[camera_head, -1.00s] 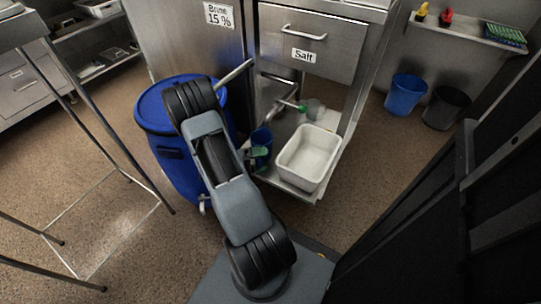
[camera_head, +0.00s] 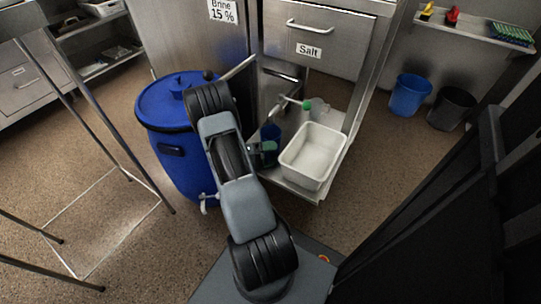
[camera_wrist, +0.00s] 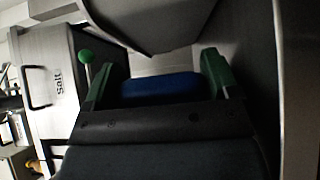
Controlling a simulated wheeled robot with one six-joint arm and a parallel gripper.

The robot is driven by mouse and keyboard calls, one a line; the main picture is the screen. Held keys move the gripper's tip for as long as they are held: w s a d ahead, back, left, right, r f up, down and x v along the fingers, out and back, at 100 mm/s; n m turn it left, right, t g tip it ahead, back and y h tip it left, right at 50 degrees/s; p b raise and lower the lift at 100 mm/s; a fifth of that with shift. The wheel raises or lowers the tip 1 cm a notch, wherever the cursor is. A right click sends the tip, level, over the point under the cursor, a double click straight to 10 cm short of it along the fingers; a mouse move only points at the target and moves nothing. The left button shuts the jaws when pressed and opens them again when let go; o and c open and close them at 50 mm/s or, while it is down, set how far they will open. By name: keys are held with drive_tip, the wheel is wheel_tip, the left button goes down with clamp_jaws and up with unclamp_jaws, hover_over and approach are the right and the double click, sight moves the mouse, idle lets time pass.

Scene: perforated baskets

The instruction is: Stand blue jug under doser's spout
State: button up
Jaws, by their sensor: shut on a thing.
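The blue jug (camera_head: 270,131) is held by my gripper (camera_head: 264,149) in the head view, at the left side of the lower shelf beneath the doser labelled Salt (camera_head: 328,40). In the wrist view the blue jug (camera_wrist: 160,88) lies between the two green fingers of my gripper (camera_wrist: 162,82), which is shut on it. A grey metal form shows just beyond the jug there. A lever with a green ball (camera_head: 307,104) sticks out near the jug; the ball also shows in the wrist view (camera_wrist: 85,57). I cannot tell whether the jug is directly under the spout or touching the shelf.
A blue barrel (camera_head: 180,150) stands close to the left of my arm. Two buckets, blue (camera_head: 409,95) and black (camera_head: 451,108), stand at the right wall.

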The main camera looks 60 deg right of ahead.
drive_tip(key=shift+f, duration=0.2)
drive_tip(key=o, duration=0.6)
drive_tip(key=shift+o, duration=0.2)
drive_tip(key=shift+r, duration=0.1)
